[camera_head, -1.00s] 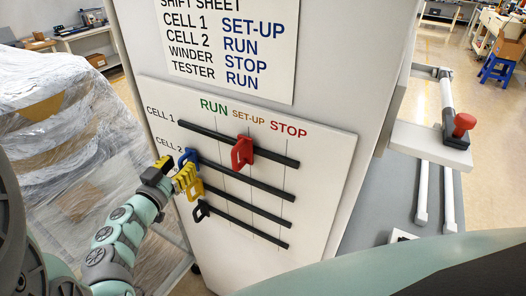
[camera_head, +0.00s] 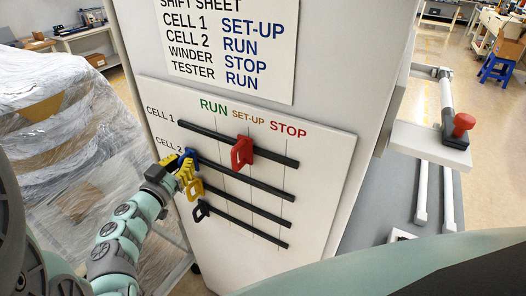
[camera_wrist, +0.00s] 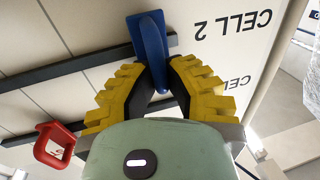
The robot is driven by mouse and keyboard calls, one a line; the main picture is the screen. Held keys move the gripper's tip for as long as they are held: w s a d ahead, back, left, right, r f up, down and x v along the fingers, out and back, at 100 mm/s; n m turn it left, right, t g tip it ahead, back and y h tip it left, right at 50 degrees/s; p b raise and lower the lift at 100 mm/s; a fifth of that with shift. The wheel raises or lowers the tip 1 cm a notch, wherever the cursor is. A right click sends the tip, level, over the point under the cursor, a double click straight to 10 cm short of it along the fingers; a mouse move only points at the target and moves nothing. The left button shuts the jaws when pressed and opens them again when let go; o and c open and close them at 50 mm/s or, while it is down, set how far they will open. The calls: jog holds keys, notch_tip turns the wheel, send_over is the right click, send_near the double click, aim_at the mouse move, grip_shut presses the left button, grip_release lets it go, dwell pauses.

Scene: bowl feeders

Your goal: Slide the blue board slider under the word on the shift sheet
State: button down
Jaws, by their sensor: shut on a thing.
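The blue slider (camera_head: 190,154) sits at the left end of the second rail, the CELL 2 row (camera_head: 168,142), left of the first vertical line. It also shows in the wrist view (camera_wrist: 150,45). My gripper (camera_head: 184,168) is shut on its handle, with the yellow and black fingertips (camera_wrist: 154,82) on either side of it. The shift sheet (camera_head: 180,70) above reads CELL 2 RUN. On the board (camera_head: 330,150), the RUN heading (camera_head: 213,105) is at the left, SET-UP in the middle and STOP at the right.
A red slider (camera_head: 242,153) sits mid-way on the top rail. A yellow slider (camera_head: 193,190) and a black slider (camera_head: 201,211) are at the left ends of the lower rails, close below my gripper. The second rail (camera_head: 255,182) is clear to the right.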

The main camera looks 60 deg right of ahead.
jog(key=s+p, duration=0.1)
jog(key=s, duration=0.2)
jog(key=s+p, duration=0.1)
jog(key=s, duration=0.1)
jog(key=s+p, duration=0.1)
jog(key=s, duration=0.2)
jog(key=shift+s+d, duration=0.3)
jog(key=shift+s, duration=0.05)
jog(key=c, duration=1)
grip_release()
jog(key=shift+w, duration=0.15)
jog(key=shift+a, duration=0.1)
jog(key=v, duration=1.2)
